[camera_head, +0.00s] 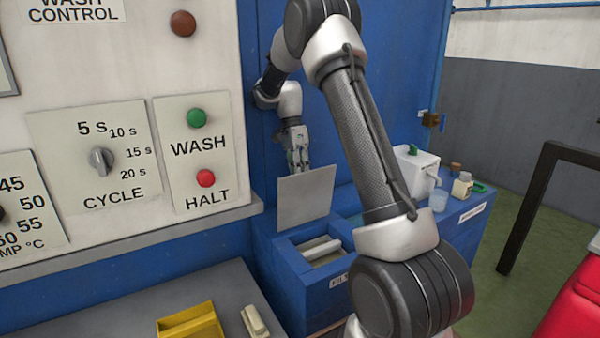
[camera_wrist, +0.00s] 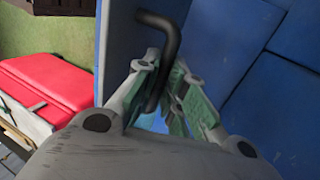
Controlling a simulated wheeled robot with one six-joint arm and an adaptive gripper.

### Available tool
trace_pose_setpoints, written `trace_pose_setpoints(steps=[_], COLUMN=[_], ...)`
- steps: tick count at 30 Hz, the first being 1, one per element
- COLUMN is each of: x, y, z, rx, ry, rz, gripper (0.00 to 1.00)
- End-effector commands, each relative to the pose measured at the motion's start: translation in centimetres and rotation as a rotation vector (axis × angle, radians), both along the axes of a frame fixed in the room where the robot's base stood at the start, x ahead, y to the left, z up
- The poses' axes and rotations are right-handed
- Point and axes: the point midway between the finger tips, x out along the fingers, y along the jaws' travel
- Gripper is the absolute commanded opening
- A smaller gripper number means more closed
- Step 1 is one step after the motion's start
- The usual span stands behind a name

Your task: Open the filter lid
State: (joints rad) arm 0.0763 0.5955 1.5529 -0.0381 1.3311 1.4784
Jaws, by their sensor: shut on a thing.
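The filter lid (camera_head: 306,197) is a flat grey square plate. It stands raised, nearly upright, at the back of the open filter box (camera_head: 285,262). A white filter piece (camera_head: 322,249) shows inside the opening. My gripper (camera_head: 297,158) is behind the lid's upper part, its fingertips partly hidden by the plate. In the wrist view, my gripper (camera_wrist: 163,78) is shut on the lid's black bent handle (camera_wrist: 168,38), which passes between the fingers. The lid's plate (camera_wrist: 118,38) is beside the handle there.
A panel with a green button (camera_head: 196,118) and a red button (camera_head: 206,178) stands left of the lid. A white jug (camera_head: 416,168) and small bottles stand on the blue counter at right. A yellow tray (camera_head: 190,326) is at front left.

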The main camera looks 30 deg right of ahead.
Motion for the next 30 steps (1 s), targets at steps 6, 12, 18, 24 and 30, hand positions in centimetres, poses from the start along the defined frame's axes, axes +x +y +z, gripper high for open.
trace_pose_setpoints(steps=[6, 12, 18, 24, 30], x=[0.0, 0.0, 0.0, 0.1, 0.1], y=[0.1, 0.0, 0.0, 0.0, 0.0], z=[-0.1, 0.0, 0.1, 1.9, 6.0], rx=[0.002, 0.002, 0.000, 0.000, 0.000], ry=[0.001, 0.000, 0.000, -0.004, -0.004], rz=[0.002, 0.002, 0.001, 0.000, 0.001], gripper=[0.00, 0.33, 0.33, 0.33, 0.33])
